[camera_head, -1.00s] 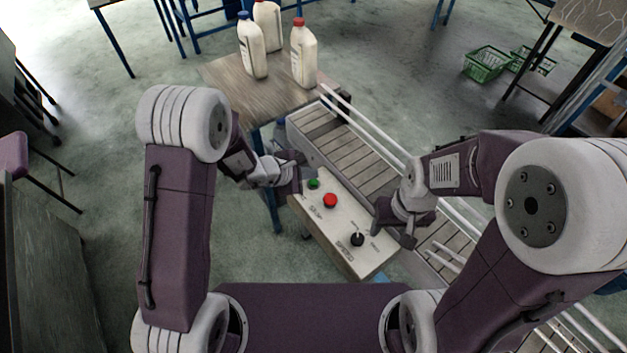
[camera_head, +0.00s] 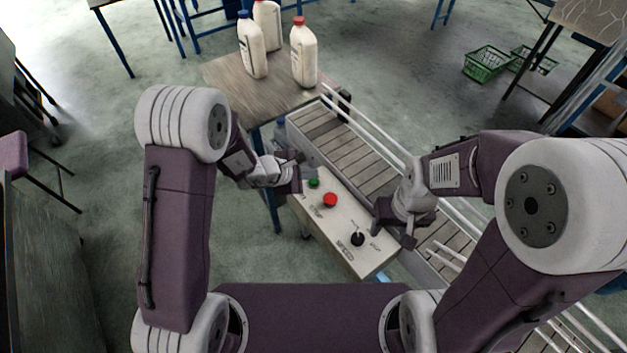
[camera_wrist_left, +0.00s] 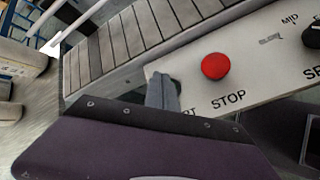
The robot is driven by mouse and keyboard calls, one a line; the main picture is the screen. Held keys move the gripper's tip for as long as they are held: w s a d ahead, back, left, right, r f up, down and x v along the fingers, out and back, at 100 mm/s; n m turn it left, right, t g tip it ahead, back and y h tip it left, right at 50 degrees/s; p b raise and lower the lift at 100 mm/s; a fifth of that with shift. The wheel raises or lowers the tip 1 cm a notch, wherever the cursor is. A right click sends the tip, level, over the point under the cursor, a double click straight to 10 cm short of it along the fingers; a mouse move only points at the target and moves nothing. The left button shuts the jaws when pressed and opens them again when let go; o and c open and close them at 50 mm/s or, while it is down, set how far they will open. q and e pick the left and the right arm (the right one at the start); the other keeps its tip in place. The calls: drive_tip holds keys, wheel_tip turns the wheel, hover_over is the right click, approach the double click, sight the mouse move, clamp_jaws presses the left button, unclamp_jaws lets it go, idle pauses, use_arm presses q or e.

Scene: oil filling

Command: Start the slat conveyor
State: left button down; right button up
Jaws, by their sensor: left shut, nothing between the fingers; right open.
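The slat conveyor (camera_head: 349,153) runs diagonally from the table toward the lower right. A pale control box on its near side (camera_head: 346,219) carries a green button (camera_head: 313,183), a red STOP button (camera_head: 330,200) and a black knob (camera_head: 357,239). My left gripper (camera_head: 301,178) is shut and empty, right by the green button. In the left wrist view its closed fingertips (camera_wrist_left: 162,92) cover the START label's place, leaving "RT" readable, and the green button is hidden. I cannot tell whether they touch it. My right gripper (camera_head: 392,228) is open beside the knob.
Several white bottles (camera_head: 304,56) with blue or red caps stand on a wooden table (camera_head: 222,73) at the conveyor's far end. Metal guide rails (camera_head: 368,128) line the conveyor. Green baskets (camera_head: 486,64) lie on the floor at the back right.

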use_arm(q)
drive_tip(key=shift+f+b, duration=0.35)
drive_tip(key=shift+b, duration=0.05)
use_arm(e)
drive_tip(key=shift+f, duration=0.6)
